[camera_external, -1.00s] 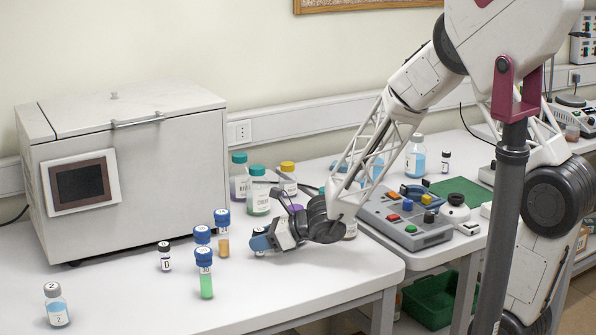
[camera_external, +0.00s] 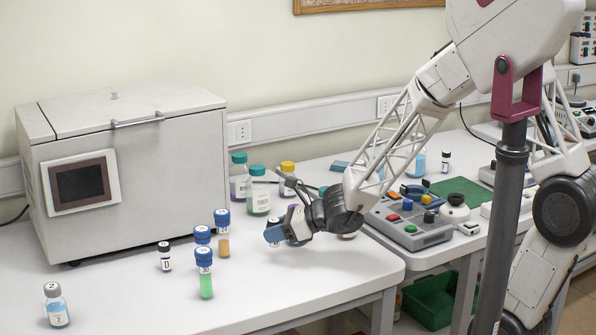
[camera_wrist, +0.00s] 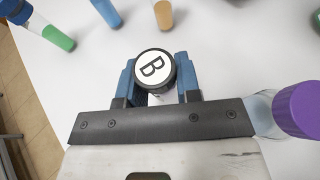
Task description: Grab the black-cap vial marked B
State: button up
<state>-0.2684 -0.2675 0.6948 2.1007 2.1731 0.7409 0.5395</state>
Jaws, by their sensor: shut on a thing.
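The black-cap vial marked B (camera_wrist: 155,69) shows in the wrist view, its cap facing the camera with a white disc and a black letter B. My gripper (camera_wrist: 156,84) is shut on it, with one blue finger on each side of the vial. In the external view my gripper (camera_external: 274,235) is just above the white table, right of the blue-capped tubes. The vial is mostly hidden there behind the fingers. Another black-cap vial, marked D (camera_external: 165,257), stands on the table to the left.
Blue-capped tubes with green (camera_external: 205,274) and orange (camera_external: 222,234) contents stand left of my gripper. A purple-capped bottle (camera_wrist: 297,108) is close on the right in the wrist view. Green-capped bottles (camera_external: 259,192) stand behind.

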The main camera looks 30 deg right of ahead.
jog(key=s+d, duration=0.1)
jog(key=s, duration=0.2)
jog(key=s+d, duration=0.2)
jog(key=s, duration=0.2)
jog(key=s+d+r, duration=0.1)
jog(key=s, duration=0.2)
jog(key=shift+s+d, duration=0.2)
jog(key=shift+d, duration=0.1)
dwell(0.4)
